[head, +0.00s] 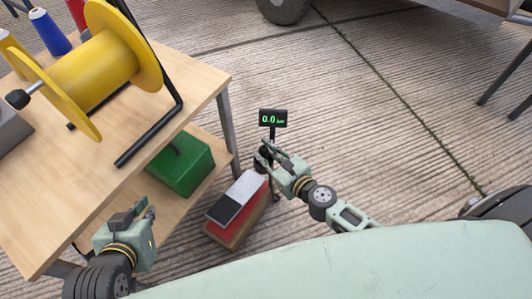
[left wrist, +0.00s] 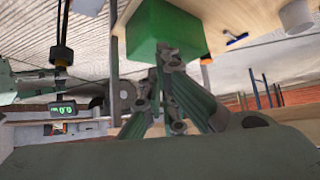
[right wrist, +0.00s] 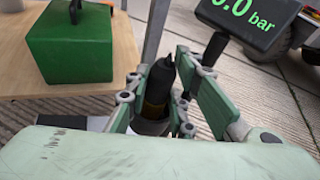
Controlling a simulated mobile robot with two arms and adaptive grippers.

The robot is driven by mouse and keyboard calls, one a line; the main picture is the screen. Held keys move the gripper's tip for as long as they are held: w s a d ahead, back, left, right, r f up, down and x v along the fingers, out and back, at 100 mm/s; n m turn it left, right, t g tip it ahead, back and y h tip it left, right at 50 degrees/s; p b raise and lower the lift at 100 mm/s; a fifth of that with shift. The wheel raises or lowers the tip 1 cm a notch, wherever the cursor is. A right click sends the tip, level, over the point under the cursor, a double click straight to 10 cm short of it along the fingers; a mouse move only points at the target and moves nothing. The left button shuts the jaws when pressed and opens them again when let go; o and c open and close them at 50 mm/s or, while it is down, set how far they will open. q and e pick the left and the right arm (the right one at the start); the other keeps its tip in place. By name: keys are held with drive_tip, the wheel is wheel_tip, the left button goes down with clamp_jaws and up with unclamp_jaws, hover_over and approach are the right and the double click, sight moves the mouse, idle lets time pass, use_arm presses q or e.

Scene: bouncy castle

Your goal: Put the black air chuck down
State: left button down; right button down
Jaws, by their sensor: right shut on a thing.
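The black air chuck (right wrist: 160,82) stands roughly upright between the fingers of my right gripper (right wrist: 168,88) in the right wrist view, with a yellowish band low on it. My right gripper (head: 264,157) is shut on it beside the display post in the head view, where the chuck is hard to make out. My left gripper (head: 143,210) is over the front edge of the workbench. Its fingers come together in the left wrist view (left wrist: 165,58), with nothing seen between them.
A display (head: 273,118) reading 0.0 bar stands just behind my right gripper. Below is a low box (head: 238,200) with red, white and black parts. The workbench (head: 75,190) carries a yellow reel (head: 95,75); a green box (head: 180,165) sits on its lower shelf. Concrete floor is open at right.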

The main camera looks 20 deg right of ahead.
use_arm(q)
drive_tip(key=shift+w+d+r+t, duration=0.35)
drive_tip(key=shift+w+r+t, duration=0.25)
drive_tip(key=shift+w+r, duration=0.2)
use_arm(e)
drive_tip(key=shift+f, duration=0.25)
drive_tip(key=c, duration=1.5)
unclamp_jaws()
use_arm(q)
drive_tip(key=shift+f, duration=0.1)
drive_tip(key=shift+s, duration=0.1)
use_arm(e)
drive_tip(key=shift+r, duration=0.1)
